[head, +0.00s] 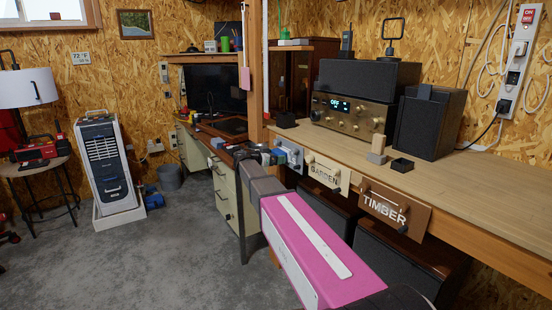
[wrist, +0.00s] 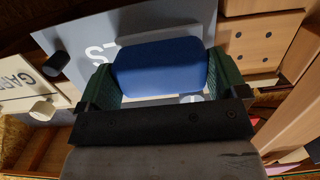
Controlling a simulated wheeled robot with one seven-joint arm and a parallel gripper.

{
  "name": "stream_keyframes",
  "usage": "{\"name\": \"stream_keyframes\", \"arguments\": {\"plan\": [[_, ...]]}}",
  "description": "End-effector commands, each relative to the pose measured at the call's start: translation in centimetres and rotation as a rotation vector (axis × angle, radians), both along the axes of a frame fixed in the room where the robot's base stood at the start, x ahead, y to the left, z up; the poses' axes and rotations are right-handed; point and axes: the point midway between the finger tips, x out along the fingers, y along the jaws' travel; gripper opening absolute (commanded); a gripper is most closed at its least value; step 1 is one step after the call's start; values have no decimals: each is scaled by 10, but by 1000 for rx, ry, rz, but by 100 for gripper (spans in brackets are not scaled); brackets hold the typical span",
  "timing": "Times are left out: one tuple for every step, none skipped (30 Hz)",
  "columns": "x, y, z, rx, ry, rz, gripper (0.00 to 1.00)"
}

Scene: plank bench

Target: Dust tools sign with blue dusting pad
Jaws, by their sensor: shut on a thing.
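The tools sign (head: 290,156) is a grey-blue plate at the bench's front edge, left of the garden sign. In the wrist view the tools sign (wrist: 85,55) fills the area behind the pad, with a few white letters showing upside down. My gripper (head: 270,157) is in front of the sign's left part. In the wrist view its green fingers are shut on the blue dusting pad (wrist: 160,68), one at each end. The pad covers the middle of the sign and hides most of its lettering. I cannot tell whether the pad touches the sign.
The garden sign (head: 327,173) and brown timber sign (head: 395,208) hang along the bench front to the right. A black knob (wrist: 55,64) sticks out by the tools sign. The bench top (head: 455,182) holds a radio (head: 352,113) and speakers.

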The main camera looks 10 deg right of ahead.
Motion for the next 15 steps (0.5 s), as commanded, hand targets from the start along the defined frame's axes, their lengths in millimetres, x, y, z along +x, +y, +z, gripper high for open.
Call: {"name": "stream_keyframes", "arguments": {"plan": [[-7,-4,0,0,1,-8,72],[-10,-5,0,0,1,-9,72],[-13,-6,0,0,1,-10,72],[-16,-7,0,0,0,-10,72],[-18,-8,0,0,0,-11,72],[-21,-9,0,0,0,-11,72],[-24,-10,0,0,0,-11,72],[-26,-11,0,0,0,-12,72],[-29,-12,0,0,0,-12,72],[-31,-13,0,0,0,-12,72],[-34,-14,0,0,0,-12,72],[-37,-15,0,0,0,-12,72],[-39,-16,0,0,0,-12,72],[-41,-16,0,0,0,-12,72],[-43,-17,0,0,0,-12,72]]}}
